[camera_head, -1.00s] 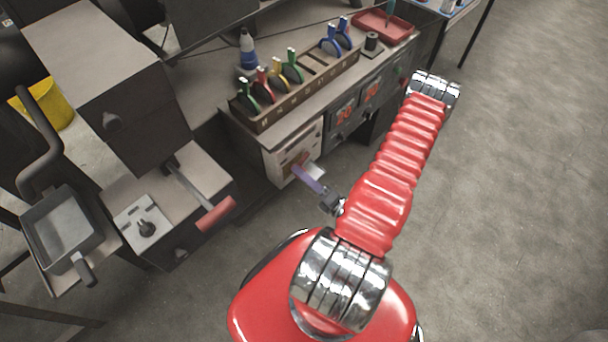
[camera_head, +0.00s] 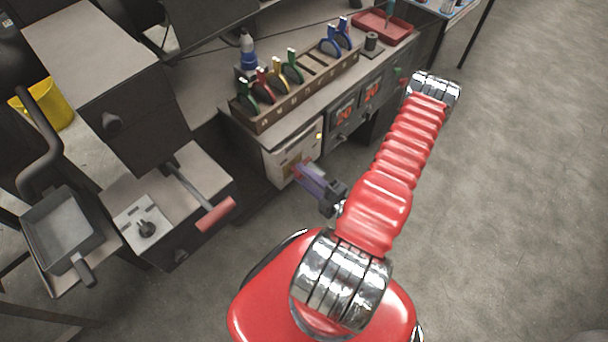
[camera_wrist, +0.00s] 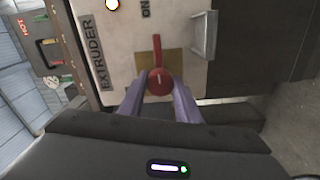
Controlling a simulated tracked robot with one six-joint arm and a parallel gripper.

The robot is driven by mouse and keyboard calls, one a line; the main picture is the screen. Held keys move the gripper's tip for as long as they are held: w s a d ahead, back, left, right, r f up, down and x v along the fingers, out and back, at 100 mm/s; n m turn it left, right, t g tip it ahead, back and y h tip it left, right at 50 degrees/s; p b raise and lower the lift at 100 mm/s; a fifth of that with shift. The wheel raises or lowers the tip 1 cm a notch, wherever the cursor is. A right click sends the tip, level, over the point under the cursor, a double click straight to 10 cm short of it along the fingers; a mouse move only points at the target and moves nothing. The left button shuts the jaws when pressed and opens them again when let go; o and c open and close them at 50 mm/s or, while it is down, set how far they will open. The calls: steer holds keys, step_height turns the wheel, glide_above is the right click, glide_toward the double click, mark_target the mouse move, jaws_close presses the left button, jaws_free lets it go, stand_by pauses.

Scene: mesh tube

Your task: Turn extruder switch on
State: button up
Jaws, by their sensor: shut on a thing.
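The extruder switch (camera_wrist: 158,80) is a round red knob with a red lever, on a brass-coloured plate. Its lever points up in the wrist view, toward the "ON" label (camera_wrist: 145,8). The white panel (camera_wrist: 122,50) reads "EXTRUDER" and has a bright lamp (camera_wrist: 112,4), which shows yellow in the head view (camera_head: 319,136). My gripper (camera_wrist: 160,90) has purple fingers either side of the knob, shut on it.
A metal handle bracket (camera_wrist: 205,35) stands out close to the switch. A wooden rack (camera_head: 300,95) of coloured pliers sits on the bench above. Red-digit displays (camera_head: 345,115) are right of the panel. A red-handled lever (camera_head: 215,214) juts out at left. Floor at right is clear.

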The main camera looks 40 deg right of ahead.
steer(key=shift+f, duration=0.15)
steer(key=o, duration=1.1)
steer(key=shift+c, duration=0.2)
steer(key=shift+s, duration=0.1)
steer(key=s, duration=1.3)
steer(key=shift+s+d, duration=0.2)
steer(key=shift+s, duration=0.15)
